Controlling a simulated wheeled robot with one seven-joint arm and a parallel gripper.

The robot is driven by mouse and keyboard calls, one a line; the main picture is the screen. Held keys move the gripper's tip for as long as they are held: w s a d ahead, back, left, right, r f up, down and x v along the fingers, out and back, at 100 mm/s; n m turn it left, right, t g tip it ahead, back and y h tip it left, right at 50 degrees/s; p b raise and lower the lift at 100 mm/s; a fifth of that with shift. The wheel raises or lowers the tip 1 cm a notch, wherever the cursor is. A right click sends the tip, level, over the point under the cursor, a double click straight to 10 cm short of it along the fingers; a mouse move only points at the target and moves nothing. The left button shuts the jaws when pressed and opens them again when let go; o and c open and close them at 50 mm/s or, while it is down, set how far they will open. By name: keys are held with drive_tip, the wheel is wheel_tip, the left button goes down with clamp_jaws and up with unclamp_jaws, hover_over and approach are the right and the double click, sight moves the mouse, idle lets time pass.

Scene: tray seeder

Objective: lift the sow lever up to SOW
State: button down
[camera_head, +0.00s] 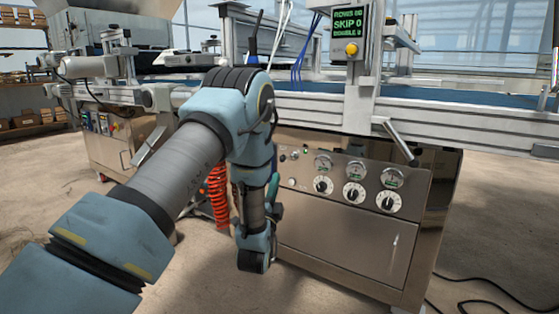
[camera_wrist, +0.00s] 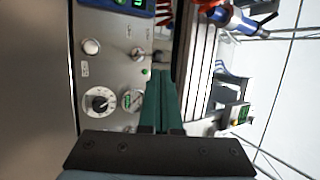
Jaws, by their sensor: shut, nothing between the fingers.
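A small silver lever (camera_wrist: 137,54) stands out from the metal control panel in the wrist view, near a green light (camera_wrist: 145,72). Its label is too small to read, so I cannot tell for sure that it is the sow lever, or which way it is set. My gripper (camera_wrist: 161,75) points at the machine with its green fingers together and empty. In the picture, the fingertips are just below and right of the lever, apart from it. In the head view, my arm covers most of the gripper and the panel's left part; the panel (camera_head: 336,168) shows to its right.
A round white knob (camera_wrist: 91,46), a dial (camera_wrist: 100,101) and a gauge (camera_wrist: 132,100) sit on the panel near my fingers. A silver handle (camera_head: 398,138) hangs from the rail above the panel. A red coiled hose (camera_head: 218,195) hangs behind my arm.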

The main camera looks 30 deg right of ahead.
sight(280, 159)
drive_tip(key=b+x, duration=0.1)
drive_tip(key=x, duration=0.5)
wheel_tip(280, 159, up, 2)
drive_tip(key=g+p, duration=0.1)
drive_tip(key=p, duration=0.3)
drive_tip(key=shift+r+m+y, duration=0.25)
drive_tip(key=shift+m+y, duration=0.05)
drive_tip(key=shift+m, duration=0.1)
drive_tip(key=shift+d+r+m+g+y+p, duration=0.1)
drive_tip(key=shift+r+m+g+y+p, duration=0.25)
drive_tip(key=shift+g+p, duration=0.6)
drive_tip(key=shift+f+p, duration=0.15)
drive_tip(key=shift+p, duration=0.15)
drive_tip(key=shift+f, duration=0.1)
